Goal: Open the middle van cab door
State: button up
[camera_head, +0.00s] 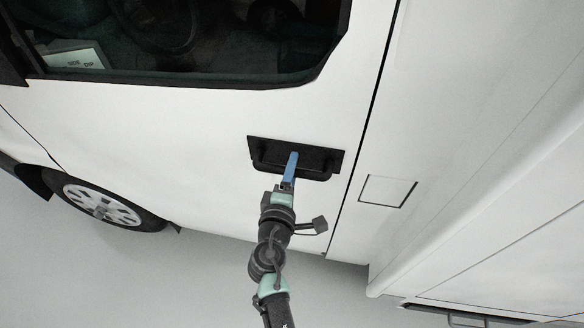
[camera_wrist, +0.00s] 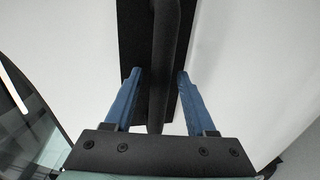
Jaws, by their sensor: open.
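The white van cab door (camera_head: 180,130) is shut, its rear edge meeting the body along a dark seam. Its black handle (camera_head: 265,165) is a bar on a dark plate, below the window's rear corner. My gripper (camera_head: 293,155) is at the handle, in front of the bar. In the wrist view, the blue fingers of my gripper (camera_wrist: 157,78) stand apart, one on each side of the handle bar (camera_wrist: 165,50). There is a gap between each finger and the bar, so the bar is not clamped. My arm hides part of the door below the handle.
The cab window (camera_head: 190,35) is above the handle. A front wheel (camera_head: 102,207) is at the lower left. A square flap (camera_head: 387,191) is on the body right of the seam. The grey floor (camera_head: 150,285) is clear at the lower left.

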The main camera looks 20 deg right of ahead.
grip_shut()
dwell(0.3)
dwell(1.2)
